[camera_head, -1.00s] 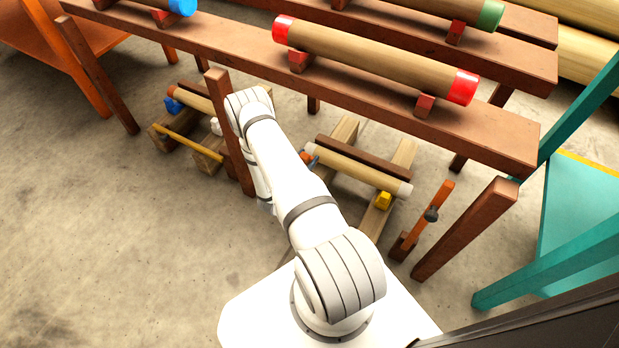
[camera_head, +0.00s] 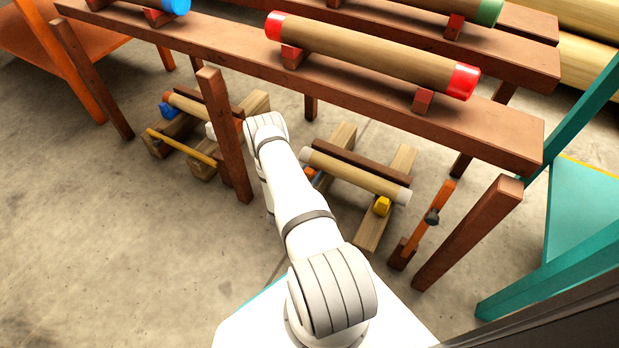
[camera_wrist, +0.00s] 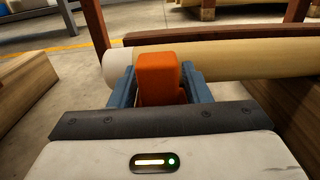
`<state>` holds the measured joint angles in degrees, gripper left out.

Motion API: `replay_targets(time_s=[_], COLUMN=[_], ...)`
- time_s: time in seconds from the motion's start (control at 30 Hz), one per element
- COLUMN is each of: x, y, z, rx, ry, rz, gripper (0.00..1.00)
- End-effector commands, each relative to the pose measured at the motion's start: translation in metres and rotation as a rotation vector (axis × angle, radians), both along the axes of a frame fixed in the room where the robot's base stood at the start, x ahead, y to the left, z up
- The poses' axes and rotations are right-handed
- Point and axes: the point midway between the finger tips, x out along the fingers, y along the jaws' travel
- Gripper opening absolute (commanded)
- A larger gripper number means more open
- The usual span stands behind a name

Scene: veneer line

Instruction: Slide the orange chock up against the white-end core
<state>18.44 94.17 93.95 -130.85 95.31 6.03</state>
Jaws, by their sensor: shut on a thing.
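The white-end core (camera_head: 355,174) is a pale wooden roll with white ends, lying on timber bearers under the brown rack. In the wrist view the core (camera_wrist: 250,58) runs across the picture, its white end (camera_wrist: 117,67) at left. The orange chock (camera_wrist: 160,72) stands between the two blue-grey fingers of my gripper (camera_wrist: 158,88), which is shut on it. The chock is just in front of the core near the white end; I cannot tell if they touch. In the head view the chock (camera_head: 310,172) shows only partly beside my arm.
A yellow chock (camera_head: 382,206) sits at the core's right end. Another bearer set with a blue chock (camera_head: 168,109) and yellow bar (camera_head: 180,147) is at left. The brown rack (camera_head: 300,75) and its post (camera_head: 225,135) stand close to my arm. An orange upright (camera_head: 433,215) is at right.

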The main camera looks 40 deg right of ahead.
Motion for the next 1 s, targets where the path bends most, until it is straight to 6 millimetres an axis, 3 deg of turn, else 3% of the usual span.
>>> replay_targets(time_s=[0.4, 0.43, 0.6, 0.7, 1.0], x=[0.0003, 0.0001, 0.0000, -0.0002, -0.0003], y=[-0.0005, -0.0005, -0.0006, -0.0007, -0.0010], z=[-0.0100, -0.0083, -0.0081, -0.0081, -0.0025], rx=[-0.001, -0.001, -0.001, -0.001, -0.001], ry=[-0.002, -0.001, 0.000, 0.000, 0.000], rz=[-0.001, -0.001, -0.001, -0.001, -0.002], gripper=[0.17, 0.46, 0.60, 0.65, 0.65])
